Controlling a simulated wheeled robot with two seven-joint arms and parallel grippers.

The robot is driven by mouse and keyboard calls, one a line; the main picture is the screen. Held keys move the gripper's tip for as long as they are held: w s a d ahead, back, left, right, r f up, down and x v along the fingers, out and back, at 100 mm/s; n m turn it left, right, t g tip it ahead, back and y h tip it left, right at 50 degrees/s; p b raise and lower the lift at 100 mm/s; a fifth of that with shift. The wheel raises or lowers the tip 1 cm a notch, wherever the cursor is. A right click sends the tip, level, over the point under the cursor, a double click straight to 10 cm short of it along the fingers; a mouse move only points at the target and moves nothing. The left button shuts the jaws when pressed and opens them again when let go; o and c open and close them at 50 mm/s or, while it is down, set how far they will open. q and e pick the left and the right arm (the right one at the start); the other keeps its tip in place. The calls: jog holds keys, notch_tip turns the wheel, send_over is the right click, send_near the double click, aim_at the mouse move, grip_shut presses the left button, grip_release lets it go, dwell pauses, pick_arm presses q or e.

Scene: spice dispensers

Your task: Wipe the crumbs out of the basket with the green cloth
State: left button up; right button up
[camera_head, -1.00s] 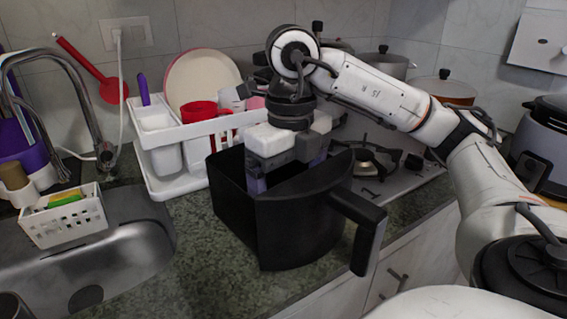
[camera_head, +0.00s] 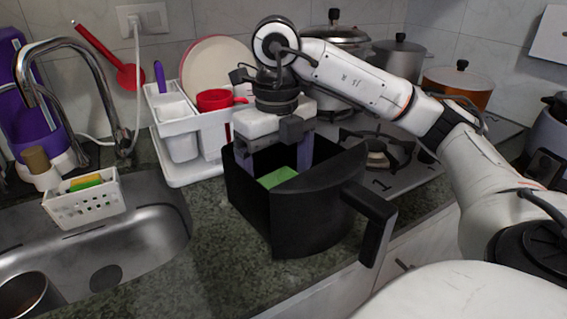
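The black basket (camera_head: 310,222), an air-fryer style drawer with a handle (camera_head: 372,222), stands on the dark counter. The green cloth (camera_head: 278,177) lies inside it, partly hidden by the front wall. My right gripper (camera_head: 274,160) points down over the basket's opening. Its two fingers are wide apart above the cloth, with nothing seen between them. The lower end of the left finger is hard to make out against the dark basket. Crumbs are not visible. My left gripper is not in view.
A white dish rack (camera_head: 178,172) with a plate and a red cup (camera_head: 214,99) stands behind the basket. The sink (camera_head: 150,235) is at left, with a white sponge caddy (camera_head: 85,208). The stove (camera_head: 400,165) with pots is behind right.

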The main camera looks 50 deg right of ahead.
jog(key=shift+w+d+f+p, duration=0.15)
jog(key=shift+w+p, duration=0.15)
jog(key=shift+w, duration=0.75)
pick_arm(q)
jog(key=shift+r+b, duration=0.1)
jog(key=shift+b, duration=0.2)
pick_arm(e)
jog(key=shift+s+a, duration=0.15)
jog(key=shift+s, duration=0.75)
jog(key=shift+s+a, duration=0.15)
jog(key=shift+s, duration=0.7)
pick_arm(q)
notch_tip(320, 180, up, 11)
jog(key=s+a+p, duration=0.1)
jog(key=p, duration=1.3)
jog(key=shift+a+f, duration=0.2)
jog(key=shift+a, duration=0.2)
pick_arm(e)
notch_tip(320, 180, up, 15)
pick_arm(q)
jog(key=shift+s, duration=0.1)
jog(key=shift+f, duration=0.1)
